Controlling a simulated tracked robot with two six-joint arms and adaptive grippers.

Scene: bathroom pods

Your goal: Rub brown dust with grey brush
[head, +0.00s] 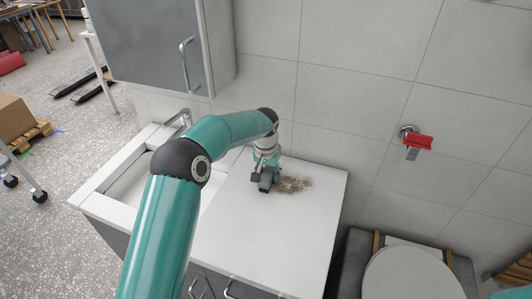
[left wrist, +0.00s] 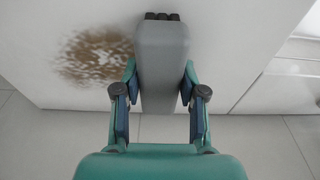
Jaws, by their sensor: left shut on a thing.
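The grey brush (left wrist: 162,62) is held between the fingers of my left gripper (head: 266,172), which is shut on it. In the left wrist view, the gripper (left wrist: 160,104) clasps the brush's lower part, and dark tips show at its top end. In the head view the brush (head: 265,185) is low over the white counter, just left of the brown dust (head: 296,184). The dust (left wrist: 97,56) is an uneven patch left of the brush in the left wrist view. I cannot tell whether the brush touches the counter. My right gripper is out of view.
The white counter (head: 270,235) is clear in front of the dust. A sink (head: 130,182) with a tap (head: 180,118) lies to the left. A grey cabinet (head: 150,45) hangs above. A red item (head: 418,142) is on the tiled wall, above a toilet (head: 410,274).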

